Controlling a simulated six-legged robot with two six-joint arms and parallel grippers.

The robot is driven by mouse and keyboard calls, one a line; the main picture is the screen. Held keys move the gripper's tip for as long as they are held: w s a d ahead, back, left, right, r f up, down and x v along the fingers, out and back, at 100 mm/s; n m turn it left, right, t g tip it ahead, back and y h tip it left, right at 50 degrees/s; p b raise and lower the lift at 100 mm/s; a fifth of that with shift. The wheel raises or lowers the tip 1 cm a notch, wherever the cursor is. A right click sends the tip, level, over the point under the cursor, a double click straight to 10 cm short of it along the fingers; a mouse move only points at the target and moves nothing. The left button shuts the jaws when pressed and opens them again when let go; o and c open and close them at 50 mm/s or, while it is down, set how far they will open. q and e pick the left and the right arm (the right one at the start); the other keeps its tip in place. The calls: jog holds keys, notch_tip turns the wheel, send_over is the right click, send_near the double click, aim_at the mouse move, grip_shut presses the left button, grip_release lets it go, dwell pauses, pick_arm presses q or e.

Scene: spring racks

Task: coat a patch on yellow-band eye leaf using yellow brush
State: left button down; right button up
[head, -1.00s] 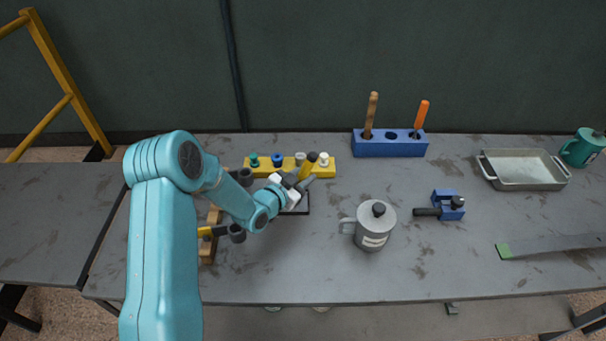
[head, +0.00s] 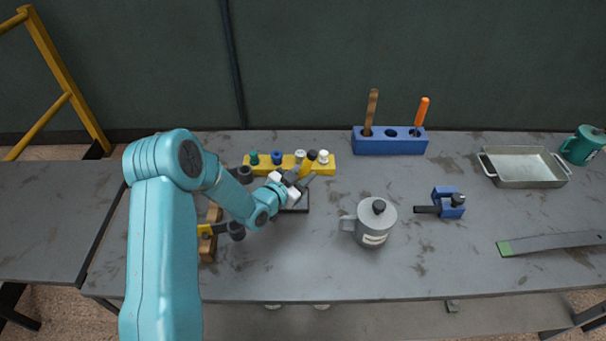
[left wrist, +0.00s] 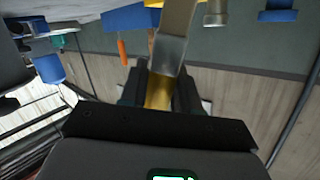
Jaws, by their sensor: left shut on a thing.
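My left gripper (head: 294,186) is shut on the yellow brush (head: 307,163), above the dark tray (head: 297,208) and in front of the yellow rack. In the left wrist view, the brush's yellow part (left wrist: 160,92) sits between the jaws, with a grey metal part and a pale end beyond. A yellow-banded piece (head: 204,231), which looks like the yellow-band eye leaf, lies at the wooden block (head: 208,250) on the left. My left arm hides most of it, so I cannot see its patch. The brush is well apart from it. My right gripper is not in view.
The yellow rack (head: 263,169) holds several small capped pieces. A grey lidded pot (head: 374,226) stands right of the gripper. A blue holder (head: 390,147), a blue clamp (head: 449,202), a metal pan (head: 525,168) and a green-ended leaf (head: 550,243) lie farther right. The front middle is clear.

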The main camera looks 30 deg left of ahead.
pick_arm(q)
jog(key=shift+f+b, duration=0.35)
jog(key=shift+f+b, duration=0.15)
jog(key=shift+b, duration=0.4)
dwell(2.1)
jog(key=shift+r+p, duration=0.3)
jog(key=shift+r, duration=0.45)
jog(key=shift+r+p, duration=0.85)
jog(key=shift+r, duration=2)
